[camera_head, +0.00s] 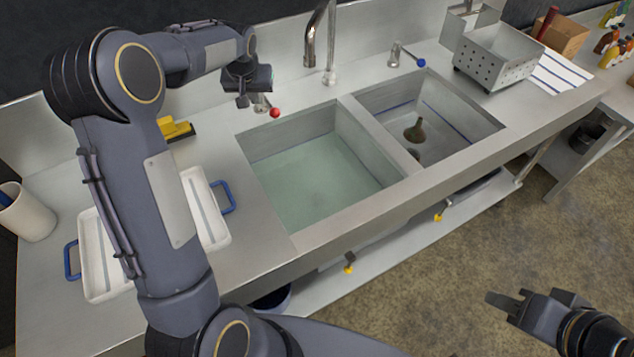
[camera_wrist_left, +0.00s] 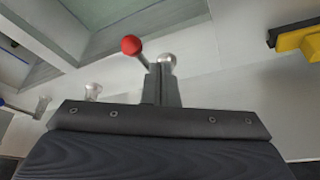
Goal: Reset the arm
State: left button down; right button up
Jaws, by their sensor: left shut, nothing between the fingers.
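I cannot tell whether the fingers touch the lever. My right gripper (camera_head: 508,303) is at the lower right over the floor; its finger gap is unclear.
The left basin (camera_head: 320,170) holds pale green liquid; the right basin (camera_head: 440,115) has a dark utensil in it. A blue-knobbed lever (camera_head: 420,62), faucet (camera_head: 330,45) and perforated metal box (camera_head: 500,55) stand behind. A white tray (camera_head: 96,255) lies under my left arm, near a white cup (camera_head: 28,213).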

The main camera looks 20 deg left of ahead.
pick_arm(q)
jog(key=r, duration=0.1)
jog(key=r+p, duration=0.1)
jog(key=shift+s+a+r, duration=0.2)
jog(key=shift+s+r, duration=0.05)
jog(key=shift+r, duration=0.05)
jog(key=s+d+r+h, duration=0.1)
jog(key=s+d+r, duration=0.25)
jog(key=s, duration=0.45)
jog(key=s+d+r+h, duration=0.2)
jog(key=s+d+r, duration=0.15)
jog(key=s, duration=0.45)
jog(key=s+d+f+m+h, duration=0.1)
jog(key=s+d+f, duration=0.1)
jog(key=s+d, duration=0.3)
jog(key=s+d+f+m+t+h, duration=0.1)
jog(key=s+d, duration=0.4)
jog(key=s, duration=0.8)
jog(key=shift+d+f, duration=0.2)
jog(key=shift+f, duration=0.55)
jog(key=shift+s, duration=0.1)
